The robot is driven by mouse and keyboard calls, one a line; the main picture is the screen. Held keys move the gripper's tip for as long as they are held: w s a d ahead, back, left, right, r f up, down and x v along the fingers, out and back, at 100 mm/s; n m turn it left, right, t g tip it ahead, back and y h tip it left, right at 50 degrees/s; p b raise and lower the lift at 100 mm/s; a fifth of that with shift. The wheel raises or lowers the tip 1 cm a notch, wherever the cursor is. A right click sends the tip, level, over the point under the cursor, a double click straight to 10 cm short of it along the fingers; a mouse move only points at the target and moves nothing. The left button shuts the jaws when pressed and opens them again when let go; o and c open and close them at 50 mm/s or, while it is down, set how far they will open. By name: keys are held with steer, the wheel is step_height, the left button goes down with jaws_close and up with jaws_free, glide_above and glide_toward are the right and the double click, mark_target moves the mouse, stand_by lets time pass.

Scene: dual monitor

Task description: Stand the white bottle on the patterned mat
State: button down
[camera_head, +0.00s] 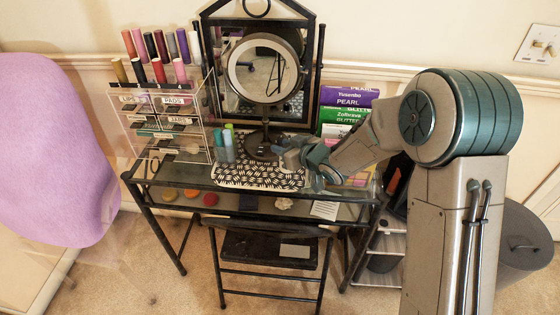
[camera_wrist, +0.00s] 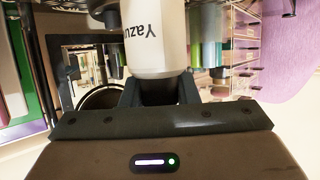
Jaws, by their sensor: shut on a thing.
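The white bottle (camera_wrist: 157,42), with dark lettering, fills the upper middle of the wrist view. My gripper (camera_wrist: 160,92) is shut on it, with a dark finger on each side of its lower visible end. In the head view my gripper (camera_head: 291,157) is over the right part of the black-and-white patterned mat (camera_head: 262,180). The bottle is mostly hidden or too small to make out there, so I cannot tell whether it touches the mat.
A round mirror (camera_head: 265,68) stands behind the mat, in front of a framed mirror. Blue and green tubes (camera_head: 224,146) stand at the mat's left part. A clear organizer (camera_head: 165,125) is left on the glass table; coloured books (camera_head: 347,115) are right.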

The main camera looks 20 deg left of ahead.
steer(key=shift+f, duration=2.2)
steer(key=shift+f+b, duration=0.25)
steer(key=shift+b, duration=0.1)
steer(key=c, duration=1.1)
jaws_free()
steer(key=shift+r, duration=0.1)
steer(key=shift+r, duration=0.1)
steer(key=shift+d+r, duration=0.15)
steer(key=shift+d, duration=0.05)
steer(key=v, duration=1.1)
steer(key=shift+s+d+r, duration=0.1)
steer(key=shift+s+d, duration=0.15)
